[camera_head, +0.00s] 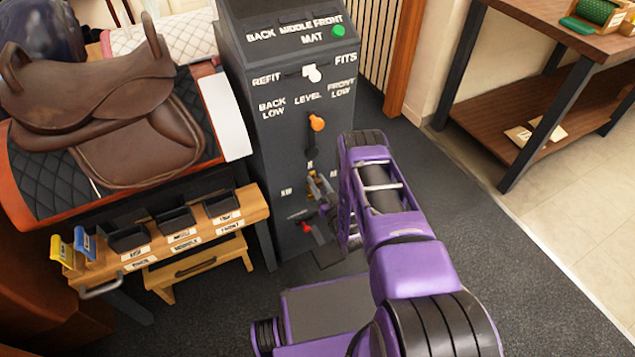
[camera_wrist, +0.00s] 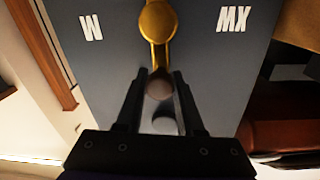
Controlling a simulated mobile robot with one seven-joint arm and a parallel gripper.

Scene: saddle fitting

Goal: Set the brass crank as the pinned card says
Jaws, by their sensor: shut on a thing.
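The brass crank (camera_wrist: 157,25) shows in the wrist view on the dark panel, between the labels "W" and "MX". Its round hub is at the top and its arm points down in the picture. My gripper (camera_wrist: 160,88) is shut on the end of the crank. In the head view the crank (camera_head: 319,183) is small, low on the front of the dark control cabinet (camera_head: 290,130), with my gripper (camera_head: 322,205) partly hidden beside my purple arm. Small labels around the crank are hard to read there. I cannot make out a pinned card.
Above the crank, an orange-knobbed lever (camera_head: 316,123), a white knob (camera_head: 312,73) and a green light (camera_head: 338,31) sit on the cabinet. A brown saddle (camera_head: 95,100) stands left, above a wooden bench (camera_head: 255,205) with black bins. Grey floor (camera_head: 480,260) lies open to the right.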

